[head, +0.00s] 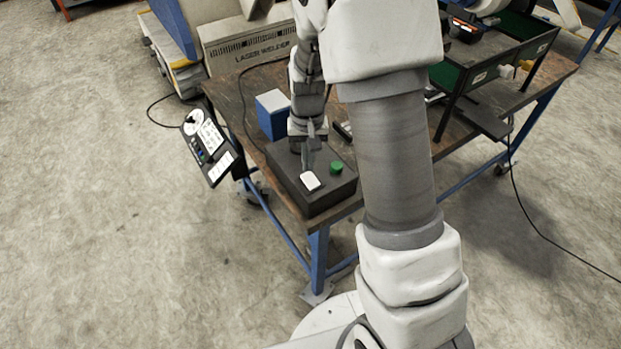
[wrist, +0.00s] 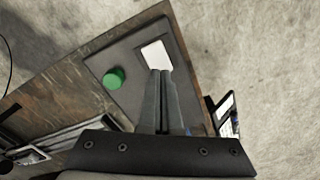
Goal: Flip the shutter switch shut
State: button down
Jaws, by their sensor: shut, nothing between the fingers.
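The shutter switch is a white rocker (head: 311,181) set in the top of a dark box (head: 321,200) at the table's near corner. It also shows in the wrist view (wrist: 157,55). My gripper (head: 307,165) points down over the box, its fingers together and empty. In the wrist view the fingertips (wrist: 160,74) are right at the edge of the white rocker. I cannot tell whether they touch it. The rocker's tilt is hard to read. A green button (head: 336,167) sits on the same box to the right of the rocker.
A blue box with a white top (head: 273,112) stands behind the dark box. A control panel (head: 208,146) hangs off the table's left side. Dark trays (head: 489,73) stand at the table's back right. My arm hides the middle of the table in the head view.

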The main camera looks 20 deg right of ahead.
jog(key=shift+f+b, duration=1)
jog(key=shift+f, duration=0.35)
dwell(0.8)
jog(key=shift+r+p, duration=2.65)
jog(key=shift+r, duration=0.85)
jog(key=shift+r, duration=0.1)
notch_tip(320, 180, up, 15)
jog(key=n+t, duration=0.1)
jog(key=t, duration=0.2)
send_over(308, 177)
jog(key=s, duration=0.8)
jog(key=s+r+t, duration=0.1)
jog(key=s+r, duration=0.2)
jog(key=s, duration=0.3)
jog(key=s+r+n+t, duration=0.1)
jog(key=s+r, duration=0.2)
jog(key=s, duration=0.3)
jog(key=shift+s+r+t, duration=0.15)
jog(key=shift+r+t, duration=0.15)
jog(key=shift+r, duration=0.05)
